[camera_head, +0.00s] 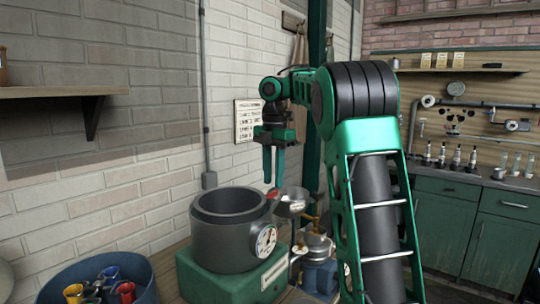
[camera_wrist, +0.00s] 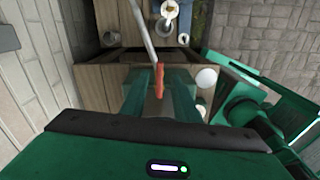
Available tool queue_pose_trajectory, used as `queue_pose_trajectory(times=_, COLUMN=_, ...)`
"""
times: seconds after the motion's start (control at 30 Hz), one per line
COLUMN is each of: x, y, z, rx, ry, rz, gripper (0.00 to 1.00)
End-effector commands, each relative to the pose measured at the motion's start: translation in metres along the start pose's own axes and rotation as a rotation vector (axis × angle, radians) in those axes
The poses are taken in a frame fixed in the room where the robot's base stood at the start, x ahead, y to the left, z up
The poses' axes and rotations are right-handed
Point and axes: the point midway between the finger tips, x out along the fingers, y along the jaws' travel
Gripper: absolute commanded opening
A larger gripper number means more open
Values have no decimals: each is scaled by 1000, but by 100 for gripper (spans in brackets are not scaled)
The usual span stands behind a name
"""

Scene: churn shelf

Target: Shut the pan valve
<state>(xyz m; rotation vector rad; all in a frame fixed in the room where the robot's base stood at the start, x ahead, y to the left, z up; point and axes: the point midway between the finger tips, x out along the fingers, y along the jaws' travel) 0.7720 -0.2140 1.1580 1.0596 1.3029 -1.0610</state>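A small red handle (camera_wrist: 160,80), which looks like the valve lever, shows in the wrist view between my gripper's green fingers. It also shows in the head view (camera_head: 272,193), just below the fingertips, between a dark round vessel (camera_head: 228,233) and a shiny metal pan (camera_head: 291,204). My gripper (camera_head: 273,181) points down above it with its two fingers apart. I cannot tell whether either finger touches the handle. The valve body is hidden.
The vessel stands on a green base (camera_head: 215,284) with a round dial (camera_head: 266,240). A blue tub (camera_head: 90,285) with coloured items is at the lower left. A wall shelf (camera_head: 60,92) juts out at left. Green cabinets (camera_head: 485,225) line the right.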

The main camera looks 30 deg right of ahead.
Motion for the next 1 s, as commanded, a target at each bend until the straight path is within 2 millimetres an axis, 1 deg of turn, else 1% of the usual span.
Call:
queue_pose_trajectory(times=0.47, x=-26, y=1, z=1, rx=2, ry=-3, rz=2, gripper=28)
queue_pose_trajectory(times=1.0, x=-66, y=4, z=0, rx=0, ry=-3, rz=3, gripper=28)
